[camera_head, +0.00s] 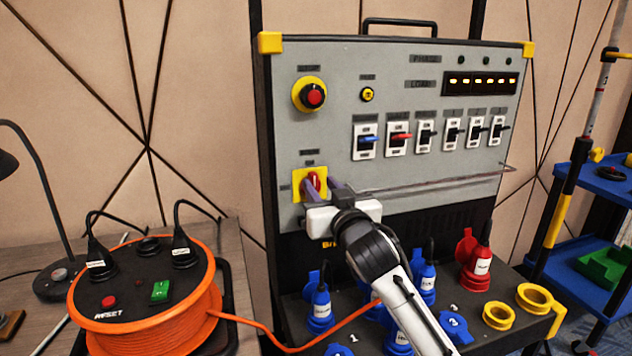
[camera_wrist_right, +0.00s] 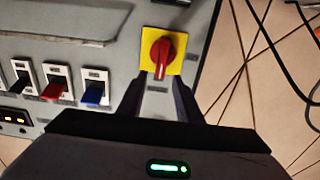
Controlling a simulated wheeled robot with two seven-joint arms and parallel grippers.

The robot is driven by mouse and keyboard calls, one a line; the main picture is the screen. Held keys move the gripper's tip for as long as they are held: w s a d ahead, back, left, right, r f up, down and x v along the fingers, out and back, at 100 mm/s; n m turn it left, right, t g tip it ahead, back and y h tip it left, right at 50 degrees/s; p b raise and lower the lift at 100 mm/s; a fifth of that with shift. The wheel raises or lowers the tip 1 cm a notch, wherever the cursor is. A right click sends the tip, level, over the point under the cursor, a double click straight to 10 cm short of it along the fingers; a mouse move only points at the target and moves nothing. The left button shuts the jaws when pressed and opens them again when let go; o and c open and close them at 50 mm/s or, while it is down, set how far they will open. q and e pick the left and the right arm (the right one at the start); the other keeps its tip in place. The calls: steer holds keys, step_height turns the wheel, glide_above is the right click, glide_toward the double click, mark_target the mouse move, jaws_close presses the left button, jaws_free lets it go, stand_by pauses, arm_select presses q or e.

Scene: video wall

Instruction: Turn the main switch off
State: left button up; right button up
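The main switch (camera_head: 313,183) is a red rotary knob on a yellow square plate at the lower left of the grey panel. Its handle stands roughly upright. In the right wrist view the knob (camera_wrist_right: 162,57) is at the top middle, just beyond my fingertips. My right gripper (camera_head: 322,188) is in front of the panel by the switch. In the right wrist view its two fingers (camera_wrist_right: 157,90) are apart, with nothing between them; whether a fingertip touches the plate I cannot tell. My left gripper is in neither view.
The grey panel (camera_head: 420,95) also carries a red push button (camera_head: 313,96) and a row of breaker switches (camera_head: 397,138). Blue and red sockets (camera_head: 474,262) stand below. An orange cable reel (camera_head: 150,300) is at left, its cable running under my right arm. A blue shelf cart (camera_head: 598,185) is at right.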

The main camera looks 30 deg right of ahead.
mark_target(315, 179)
steer(key=shift+x, duration=1.25)
steer(key=shift+w+d, duration=0.2)
steer(key=shift+w, duration=0.4)
jaws_close()
